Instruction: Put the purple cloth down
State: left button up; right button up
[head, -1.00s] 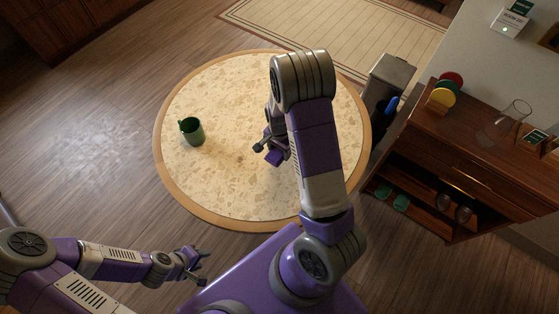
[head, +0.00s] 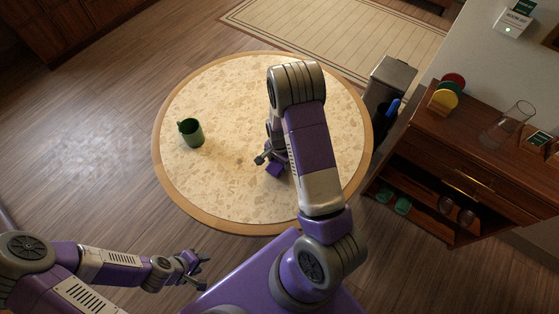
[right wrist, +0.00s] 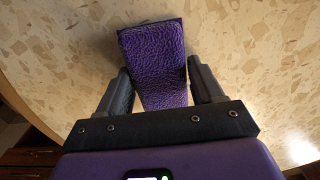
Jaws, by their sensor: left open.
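The purple cloth (head: 274,170) is a small folded piece with a wrinkled surface. In the head view my right gripper (head: 272,159) is low over the round table (head: 225,205), left of my right forearm. I cannot tell whether the cloth touches the tabletop. My left gripper (head: 197,269) is open and empty, off the table's lower left side.
A green mug (head: 191,132) stands on the left part of the table. The tabletop between mug and cloth is clear. A wooden cabinet (head: 470,185) with a glass vase (head: 510,125) and coloured discs stands to the right. A grey bin (head: 391,75) stands behind it.

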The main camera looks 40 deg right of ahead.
jog(key=shift+o, duration=1.2)
jog(key=shift+r, duration=0.1)
jog(key=shift+r, duration=0.35)
notch_tip(320, 180, up, 12)
jog(key=p, duration=0.3)
jog(key=shift+f, duration=0.25)
